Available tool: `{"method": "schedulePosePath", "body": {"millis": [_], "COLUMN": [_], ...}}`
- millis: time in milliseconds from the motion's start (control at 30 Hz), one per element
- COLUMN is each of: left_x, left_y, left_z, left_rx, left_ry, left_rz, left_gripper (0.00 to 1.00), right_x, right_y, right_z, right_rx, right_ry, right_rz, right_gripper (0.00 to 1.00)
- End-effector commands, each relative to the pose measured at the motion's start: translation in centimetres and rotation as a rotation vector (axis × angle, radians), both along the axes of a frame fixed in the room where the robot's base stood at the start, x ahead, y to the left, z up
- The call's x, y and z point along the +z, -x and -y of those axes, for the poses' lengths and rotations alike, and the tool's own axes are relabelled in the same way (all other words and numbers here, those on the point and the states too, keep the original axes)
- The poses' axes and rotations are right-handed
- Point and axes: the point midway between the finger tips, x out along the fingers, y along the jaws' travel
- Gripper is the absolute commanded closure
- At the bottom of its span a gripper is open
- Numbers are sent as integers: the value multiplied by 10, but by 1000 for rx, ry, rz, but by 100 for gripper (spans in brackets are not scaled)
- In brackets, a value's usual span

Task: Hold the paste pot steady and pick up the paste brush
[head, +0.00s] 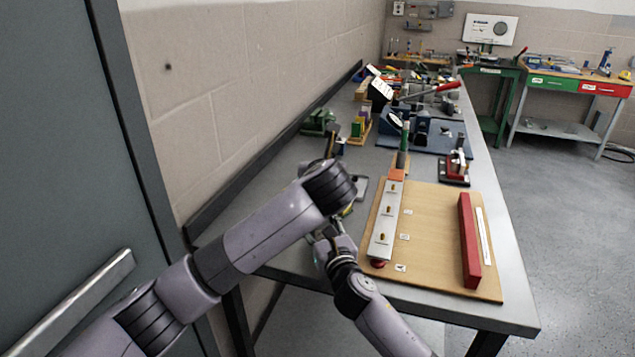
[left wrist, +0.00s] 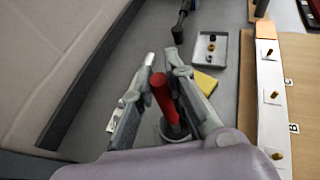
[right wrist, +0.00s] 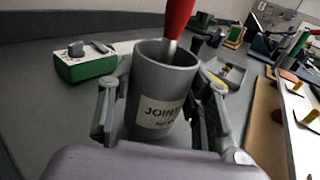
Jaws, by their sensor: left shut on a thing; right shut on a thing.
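The paste pot (right wrist: 165,85) is a grey open cup with a white label starting "JOINT", upright on the bench. My right gripper (right wrist: 160,115) is shut around it, one finger on each side. The paste brush (right wrist: 180,15) has a red handle and a metal ferrule reaching down into the pot; its bristles are hidden inside. In the left wrist view, my left gripper (left wrist: 165,85) is shut on the red handle (left wrist: 164,98), above the pot's rim (left wrist: 175,132). In the head view my arms mostly hide the pot and brush.
A green-and-white box (right wrist: 85,65) stands behind the pot. A small metal tray (left wrist: 210,48) and a yellow sponge (left wrist: 205,82) lie close by. A wooden board (head: 435,225) with a metal strip and red bar lies to the right. The wall runs along the left.

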Motion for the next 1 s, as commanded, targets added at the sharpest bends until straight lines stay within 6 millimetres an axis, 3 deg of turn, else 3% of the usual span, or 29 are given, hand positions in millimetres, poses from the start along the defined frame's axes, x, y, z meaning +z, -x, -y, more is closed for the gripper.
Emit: {"method": "schedulePosePath", "body": {"millis": [100,300,467,700,733,1000], "left_x": [28,62,73,75,75,74], "left_y": [0,0,0,0,0,0], "left_z": [1,0,1,0,0,0], "left_rx": [-2,0,-1,0,0,0], "left_ry": [0,0,0,-1,-1,-1], "left_rz": [5,3,1,0,0,0], "left_gripper": [100,100,100,100,100,100], "right_x": [-1,-1,-1,-1,-1,0], "right_y": [0,0,0,0,0,0], "right_z": [0,0,0,0,0,0], "right_rx": [0,0,0,0,0,0], "right_ry": [0,0,0,0,0,0], "right_rz": [-1,-1,-1,-1,-1,-1], "right_gripper": [89,89,89,89,54,36]}}
